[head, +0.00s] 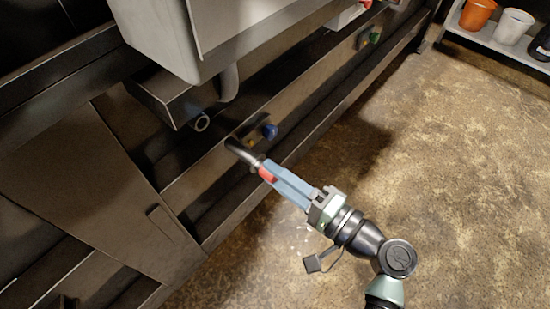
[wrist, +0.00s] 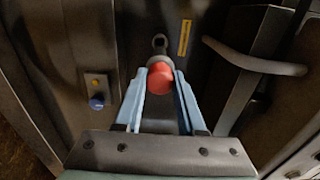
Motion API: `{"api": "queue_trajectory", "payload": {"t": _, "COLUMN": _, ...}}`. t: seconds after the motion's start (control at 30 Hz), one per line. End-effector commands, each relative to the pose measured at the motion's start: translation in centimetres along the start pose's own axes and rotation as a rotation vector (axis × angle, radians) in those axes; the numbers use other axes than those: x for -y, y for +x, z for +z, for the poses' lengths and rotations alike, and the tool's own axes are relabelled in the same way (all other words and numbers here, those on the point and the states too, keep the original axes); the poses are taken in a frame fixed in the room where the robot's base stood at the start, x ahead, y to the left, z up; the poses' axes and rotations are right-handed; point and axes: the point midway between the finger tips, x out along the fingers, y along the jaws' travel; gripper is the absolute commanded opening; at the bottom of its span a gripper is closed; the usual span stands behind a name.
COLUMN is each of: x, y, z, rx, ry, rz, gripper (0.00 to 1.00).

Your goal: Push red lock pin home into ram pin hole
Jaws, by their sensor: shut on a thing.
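My gripper (head: 266,173) is shut on the red lock pin. The pin's red grip (head: 267,174) sits between the pale blue fingers, and its dark metal shaft (head: 242,152) points up-left at the machine's lower beam. In the wrist view the round red end (wrist: 160,80) lies between the fingertips, with a grey collar (wrist: 158,61) just past it. A small ring-shaped opening (wrist: 160,41) shows beyond the collar. I cannot tell whether it is the ram pin hole, nor how far the shaft is in.
A blue knob (head: 269,131) is on the beam close beside the pin; it also shows in the wrist view (wrist: 96,102). The floor (head: 430,170) at right is clear.

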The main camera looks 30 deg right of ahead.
Motion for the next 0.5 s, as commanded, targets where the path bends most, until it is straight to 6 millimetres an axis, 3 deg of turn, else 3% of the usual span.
{"api": "queue_trajectory", "payload": {"t": 0.17, "x": 0.2, "y": 0.1, "z": 0.1, "rx": 0.001, "ry": 0.021, "rz": -0.006, "gripper": 0.0}}
{"api": "queue_trajectory", "payload": {"t": 0.5, "x": 0.2, "y": 3.2, "z": 0.1, "rx": 0.002, "ry": 0.019, "rz": -0.007, "gripper": 0.0}}
